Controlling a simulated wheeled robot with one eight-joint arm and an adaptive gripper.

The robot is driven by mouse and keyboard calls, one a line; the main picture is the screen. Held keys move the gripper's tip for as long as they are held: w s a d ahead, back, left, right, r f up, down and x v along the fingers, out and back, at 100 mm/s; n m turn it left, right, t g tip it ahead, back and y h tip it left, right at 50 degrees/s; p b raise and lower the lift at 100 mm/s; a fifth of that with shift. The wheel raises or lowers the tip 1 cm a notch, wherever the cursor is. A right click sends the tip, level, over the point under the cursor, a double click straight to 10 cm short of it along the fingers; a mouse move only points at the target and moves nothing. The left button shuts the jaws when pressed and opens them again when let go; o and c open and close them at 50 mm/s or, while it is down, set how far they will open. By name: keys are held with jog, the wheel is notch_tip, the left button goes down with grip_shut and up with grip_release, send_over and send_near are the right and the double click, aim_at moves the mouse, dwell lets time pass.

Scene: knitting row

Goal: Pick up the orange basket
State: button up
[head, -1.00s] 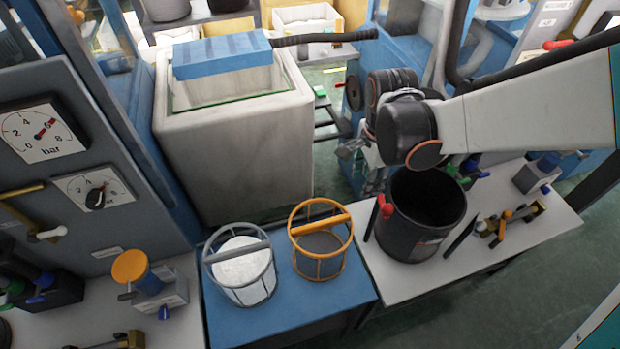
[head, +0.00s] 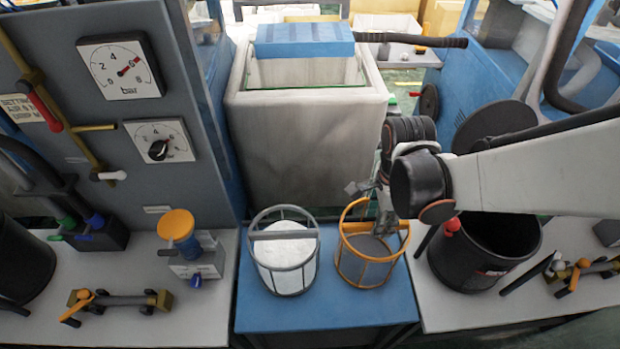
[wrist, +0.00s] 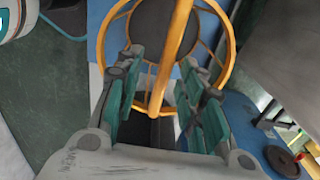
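The orange basket (head: 365,262) is a round wire-frame basket with a bar across its top and a dark bottom. It stands upright on the blue table (head: 330,318), to the right of a grey basket (head: 285,258) with white contents. In the wrist view the orange basket (wrist: 222,72) fills the upper middle. My gripper (wrist: 157,80) is open, with its teal-padded fingers apart on either side of the basket's crossbar. In the head view my gripper is partly hidden at the basket's far right rim. I cannot tell whether it touches the basket.
A black bucket (head: 490,262) stands on the white table at right. A grey panel with gauges (head: 119,67) rises at left, and a large pale tank (head: 300,150) stands behind the baskets. A fitting with an orange cap (head: 178,224) stands on the left table.

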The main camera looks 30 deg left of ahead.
jog(key=shift+w+a+f+b, duration=0.15)
jog(key=shift+f+b, duration=0.7)
jog(key=shift+f, duration=0.7)
jog(key=shift+w+a+f+b, duration=0.15)
jog(key=shift+f+b, duration=0.7)
jog(key=shift+f, duration=0.65)
jog(key=shift+r, duration=0.1)
jog(key=shift+c, duration=0.2)
grip_shut()
